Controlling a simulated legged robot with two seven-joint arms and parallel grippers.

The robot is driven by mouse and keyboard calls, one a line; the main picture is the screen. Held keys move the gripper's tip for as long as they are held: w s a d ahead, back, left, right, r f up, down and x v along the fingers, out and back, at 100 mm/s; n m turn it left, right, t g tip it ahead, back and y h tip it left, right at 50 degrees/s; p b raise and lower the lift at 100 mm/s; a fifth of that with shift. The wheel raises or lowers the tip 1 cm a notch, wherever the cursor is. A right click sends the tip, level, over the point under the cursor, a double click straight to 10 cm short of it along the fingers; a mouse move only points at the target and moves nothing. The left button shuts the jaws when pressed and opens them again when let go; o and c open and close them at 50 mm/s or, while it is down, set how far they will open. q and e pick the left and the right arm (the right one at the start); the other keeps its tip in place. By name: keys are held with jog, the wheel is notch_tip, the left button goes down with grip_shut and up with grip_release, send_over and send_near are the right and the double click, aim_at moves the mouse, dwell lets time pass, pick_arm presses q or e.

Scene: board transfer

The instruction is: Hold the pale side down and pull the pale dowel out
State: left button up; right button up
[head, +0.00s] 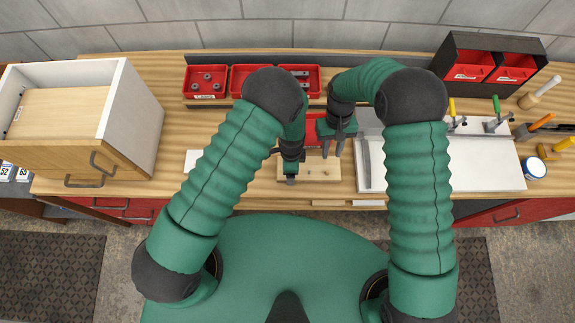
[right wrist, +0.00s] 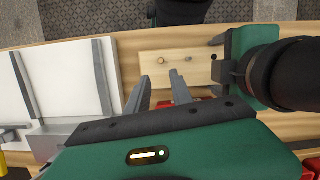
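A pale wooden board (head: 322,170) lies near the front edge of the bench; it also shows in the right wrist view (right wrist: 180,68). A small brownish dowel end (right wrist: 160,60) stands on it. A second, paler dowel (right wrist: 190,88) is beside one right fingertip. Which part is the pale side is hard to tell. My right gripper (head: 333,147) is open above the board's back right part, its fingers apart and empty in the right wrist view (right wrist: 160,90). My left gripper (head: 290,178) is at the board's left end, and its fingers look apart in the right wrist view (right wrist: 216,56).
Red bins (head: 206,97) stand along the back. A white tray (head: 480,172) lies right of the board. A wooden cabinet with a drawer (head: 60,140) fills the left. A dark rack of red bins (head: 490,62) and hand tools are at the right.

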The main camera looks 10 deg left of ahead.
aim_at(329, 171)
jog(key=shift+m+g, duration=0.3)
jog(key=shift+m, duration=0.6)
jog(key=x, duration=0.8)
jog(key=shift+w+a, duration=0.1)
jog(key=shift+a, duration=0.25)
jog(key=shift+d+f, duration=0.3)
jog(key=shift+f, duration=0.3)
jog(key=shift+d, duration=0.4)
jog(key=shift+a, duration=0.2)
jog(key=c, duration=0.5)
jog(key=shift+a, duration=0.25)
grip_shut()
jog(key=shift+d, duration=0.3)
jog(key=shift+a, duration=0.1)
